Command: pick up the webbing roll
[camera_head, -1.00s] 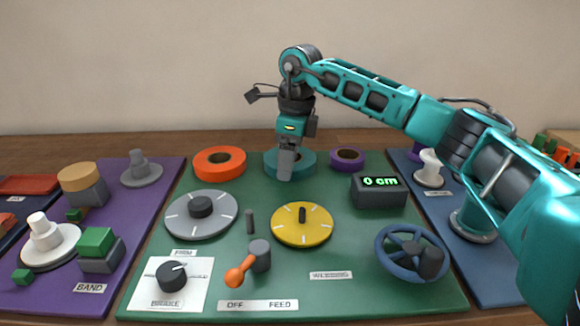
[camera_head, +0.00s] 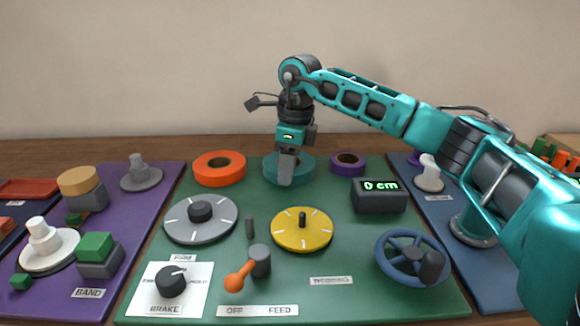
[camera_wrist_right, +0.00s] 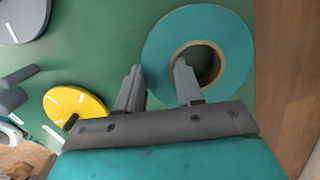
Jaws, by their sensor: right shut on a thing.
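The teal roll (camera_head: 305,172), which I take as the webbing roll, lies flat at the back middle of the green board. It also shows in the right wrist view (camera_wrist_right: 215,28), with a brown-lined core hole. My right gripper (camera_head: 286,180) points down at the roll's front left. In the right wrist view, one finger of this gripper (camera_wrist_right: 158,85) is outside the roll and the other is in its core hole. The jaws are shut on the ring between them. The roll appears still level with the board. My left gripper is not in view.
An orange roll (camera_head: 219,168) lies left of the teal roll and a purple roll (camera_head: 348,163) right of it. A grey dial (camera_head: 185,225), a yellow disc (camera_head: 302,236), a black display (camera_head: 379,197) and a blue handwheel (camera_head: 395,262) stand nearer.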

